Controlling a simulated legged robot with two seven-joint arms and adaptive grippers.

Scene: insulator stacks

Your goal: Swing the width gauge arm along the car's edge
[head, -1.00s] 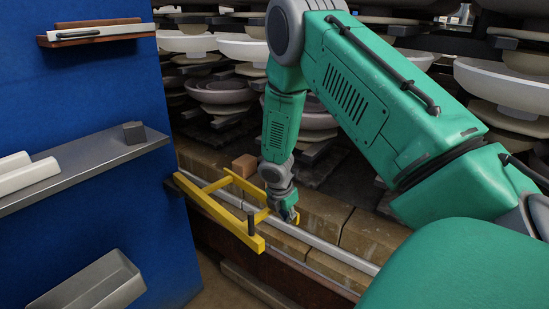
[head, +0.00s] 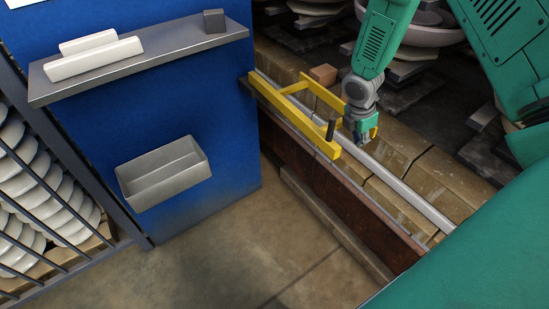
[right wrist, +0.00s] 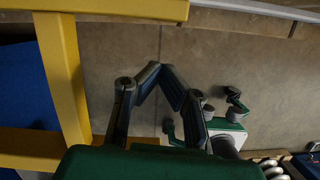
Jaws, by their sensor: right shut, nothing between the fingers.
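The width gauge arm (head: 298,118) is a yellow frame in the head view, reaching from the blue panel's right edge out over the car's edge. The car's edge (head: 408,193) is a pale metal strip along a brick deck. My right gripper (head: 364,138) is just right of the gauge's free end, above the bricks. In the right wrist view, its fingers (right wrist: 160,68) meet at the tips with nothing between them. Yellow bars (right wrist: 62,75) pass left of and beyond the fingers. My left gripper is not in view.
The blue panel (head: 215,110) carries a grey shelf (head: 185,48) with white bars and a dark block, plus a grey tray (head: 163,172). Stacked insulators stand behind the deck. A barred rack (head: 45,190) is at left. Floor (head: 240,250) is clear in front.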

